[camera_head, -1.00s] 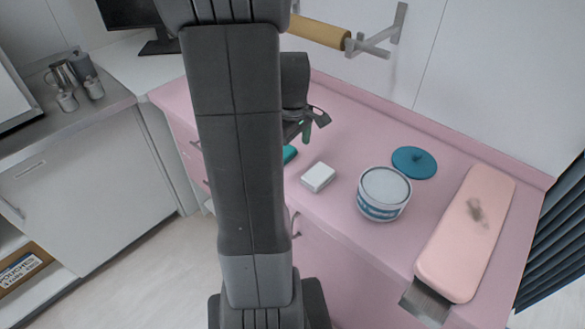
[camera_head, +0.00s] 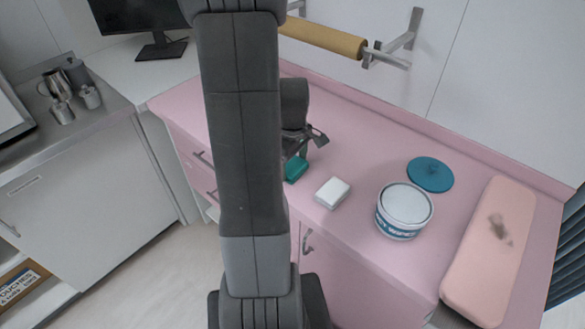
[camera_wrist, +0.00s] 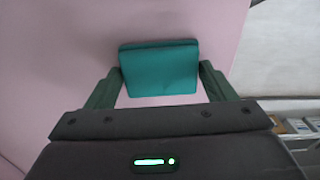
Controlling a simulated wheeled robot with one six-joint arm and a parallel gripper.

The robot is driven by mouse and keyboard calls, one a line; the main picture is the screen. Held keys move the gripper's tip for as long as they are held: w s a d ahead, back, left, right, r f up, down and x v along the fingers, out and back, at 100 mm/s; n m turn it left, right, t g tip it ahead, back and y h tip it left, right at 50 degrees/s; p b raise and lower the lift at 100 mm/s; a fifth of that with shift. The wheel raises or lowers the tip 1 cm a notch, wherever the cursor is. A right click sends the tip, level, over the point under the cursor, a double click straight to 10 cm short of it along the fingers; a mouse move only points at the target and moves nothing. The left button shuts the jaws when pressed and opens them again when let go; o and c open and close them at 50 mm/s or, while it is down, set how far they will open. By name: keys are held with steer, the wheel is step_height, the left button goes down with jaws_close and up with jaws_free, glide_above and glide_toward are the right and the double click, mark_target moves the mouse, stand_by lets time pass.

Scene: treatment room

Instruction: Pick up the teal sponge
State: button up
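The teal sponge (camera_head: 295,169) lies on the pink counter, partly hidden behind my arm in the head view. In the wrist view the teal sponge (camera_wrist: 159,68) sits between the ends of my two green fingers. My gripper (camera_wrist: 159,84) is open, with one finger on each side of the sponge. A small gap shows at the left finger; the right finger is very close to the sponge's edge, and I cannot tell whether it touches. In the head view my gripper (camera_head: 303,148) is just above the sponge.
A white block (camera_head: 332,193) lies just right of the sponge. A white tub (camera_head: 404,208), a blue lid (camera_head: 430,174) and a pink pad (camera_head: 490,252) are farther right. A paper roll (camera_head: 322,38) hangs on the wall. The counter's front edge is close to the sponge.

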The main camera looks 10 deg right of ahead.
steer(key=c, duration=0.4)
